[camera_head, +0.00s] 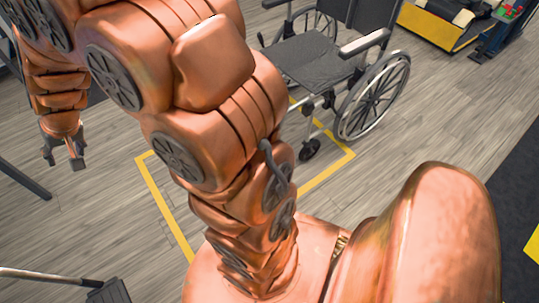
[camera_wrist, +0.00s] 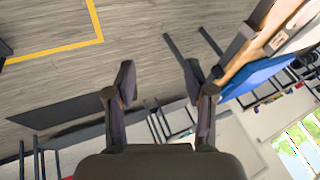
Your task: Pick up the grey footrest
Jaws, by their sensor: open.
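My gripper (camera_head: 65,155) hangs at the left in the head view, jaws apart, above the wood-look floor. In the wrist view its two dark fingers (camera_wrist: 158,82) are spread with nothing between them. No footrest can be told for certain. At the lower left of the head view, a silver tube and a dark grey flat piece (camera_head: 108,291) are cut by the picture edge; I cannot tell whether this is the footrest. It lies below my gripper in the picture, apart from it. A wheelchair (camera_head: 318,58) with a dark seat stands behind my arm.
Yellow tape (camera_head: 165,207) marks a rectangle on the floor, partly hidden by my arm. A yellow-edged platform (camera_head: 430,25) is at the top right. In the wrist view, a dark panel (camera_wrist: 65,110), thin metal frames and a blue surface (camera_wrist: 255,75) show. Floor near my gripper looks clear.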

